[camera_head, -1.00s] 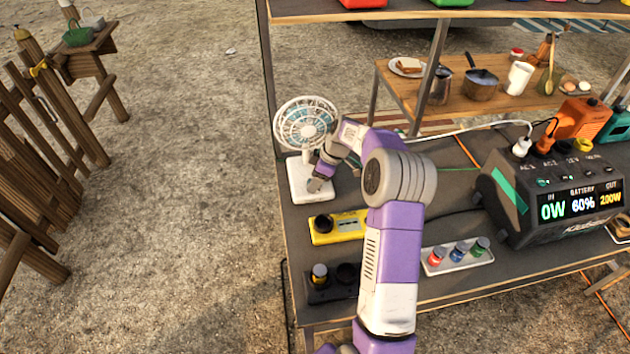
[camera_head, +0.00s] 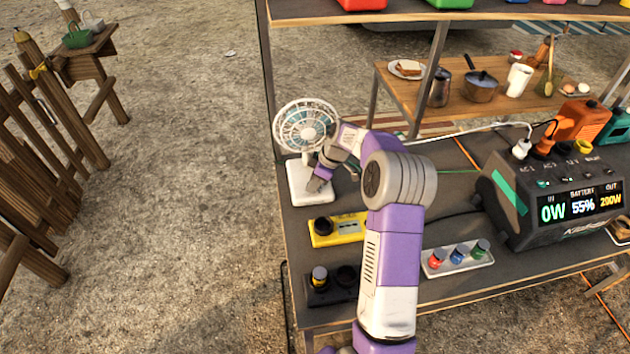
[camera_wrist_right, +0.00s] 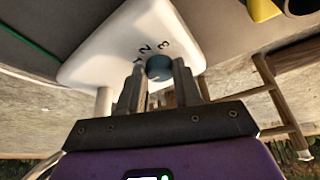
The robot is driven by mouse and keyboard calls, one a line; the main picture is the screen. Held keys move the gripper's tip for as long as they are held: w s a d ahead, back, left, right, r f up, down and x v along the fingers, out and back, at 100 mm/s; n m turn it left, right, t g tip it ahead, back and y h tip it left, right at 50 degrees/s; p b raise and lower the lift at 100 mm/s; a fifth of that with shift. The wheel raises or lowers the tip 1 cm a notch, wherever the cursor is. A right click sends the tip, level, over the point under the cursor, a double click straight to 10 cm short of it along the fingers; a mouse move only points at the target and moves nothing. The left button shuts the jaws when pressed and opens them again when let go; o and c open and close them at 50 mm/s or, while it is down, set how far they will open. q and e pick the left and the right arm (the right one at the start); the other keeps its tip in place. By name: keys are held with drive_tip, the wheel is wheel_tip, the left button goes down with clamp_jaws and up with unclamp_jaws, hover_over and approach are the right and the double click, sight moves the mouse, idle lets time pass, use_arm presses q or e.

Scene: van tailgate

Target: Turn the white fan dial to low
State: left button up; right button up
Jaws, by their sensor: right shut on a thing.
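The white fan (camera_head: 305,125) stands upright at the left end of the dark table, with a white base (camera_head: 302,188). In the right wrist view its base (camera_wrist_right: 110,50) carries a blue-grey dial (camera_wrist_right: 159,68) with the numbers 1, 2 and 3 printed around it. I cannot read the dial's setting. My right gripper (camera_head: 317,184) reaches the base from the right; in the right wrist view its two fingers (camera_wrist_right: 160,82) are shut on the dial, one on each side. The left gripper is not in view.
A yellow box (camera_head: 335,228) and a dark knob panel (camera_head: 330,285) sit in front of the fan. A white tray (camera_head: 457,258) with coloured knobs lies right of my arm. A power station (camera_head: 548,190) showing 55% stands further right.

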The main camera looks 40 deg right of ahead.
drive_tip(key=shift+a+m+h, duration=0.1)
drive_tip(key=shift+m+h, duration=0.3)
drive_tip(key=shift+m, duration=0.7)
drive_tip(key=shift+s+a+r+m+h+p, duration=0.1)
drive_tip(key=shift+m+h+p, duration=0.15)
drive_tip(key=shift+m, duration=0.35)
drive_tip(key=shift+a+m+h+p, duration=0.15)
drive_tip(key=shift+m+h, duration=0.1)
drive_tip(key=shift+m, duration=0.35)
drive_tip(key=shift+m+t+h+p, duration=0.4)
drive_tip(key=shift+m+p, duration=0.3)
drive_tip(key=shift+m, duration=0.4)
drive_tip(key=shift+m+h+p, duration=0.4)
drive_tip(key=shift+m+p, duration=0.3)
drive_tip(key=shift+m, duration=0.3)
drive_tip(key=o, duration=1)
drive_tip(key=shift+o, duration=0.2)
